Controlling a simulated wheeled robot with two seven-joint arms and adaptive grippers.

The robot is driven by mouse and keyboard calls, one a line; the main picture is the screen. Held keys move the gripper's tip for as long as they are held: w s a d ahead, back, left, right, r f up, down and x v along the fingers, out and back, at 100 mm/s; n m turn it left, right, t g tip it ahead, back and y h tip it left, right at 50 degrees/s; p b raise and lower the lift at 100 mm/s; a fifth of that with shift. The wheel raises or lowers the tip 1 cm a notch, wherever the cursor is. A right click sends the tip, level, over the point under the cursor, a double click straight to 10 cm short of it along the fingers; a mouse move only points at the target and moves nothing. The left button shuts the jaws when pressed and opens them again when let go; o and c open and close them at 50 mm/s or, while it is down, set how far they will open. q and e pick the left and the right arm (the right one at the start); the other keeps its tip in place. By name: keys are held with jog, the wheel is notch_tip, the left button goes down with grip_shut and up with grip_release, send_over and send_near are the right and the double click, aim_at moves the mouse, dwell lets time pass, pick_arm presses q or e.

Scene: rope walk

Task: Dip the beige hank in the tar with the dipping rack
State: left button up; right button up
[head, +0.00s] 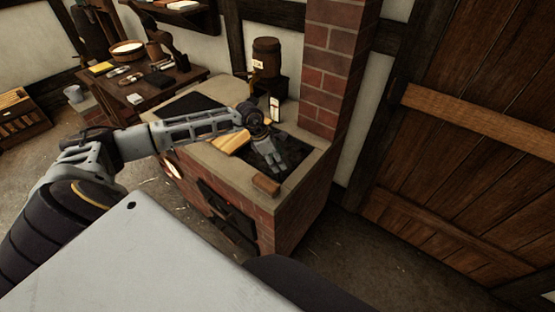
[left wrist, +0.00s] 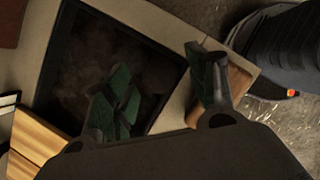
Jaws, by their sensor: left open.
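The tar vat shows as a dark square opening set in the pale top of a brick stove; its dark rim (left wrist: 167,57) and brownish-black inside show in the left wrist view. My left gripper (head: 273,163) is over this opening in the head view, pointing down. Its two green-padded fingers (left wrist: 158,80) are apart with nothing between them. One finger is over the vat, the other over its edge beside a wooden block (left wrist: 238,80). I cannot make out the beige hank or the dipping rack in either view. My right gripper is out of view.
The wooden block lies on the stove's front corner (head: 265,185). A small barrel (head: 266,58) stands behind the stove top, near a brick chimney (head: 327,60). A cluttered table (head: 150,100) stands further left.

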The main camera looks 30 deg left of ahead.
pick_arm(q)
jog(key=shift+d+f, duration=0.1)
jog(key=shift+f, duration=0.15)
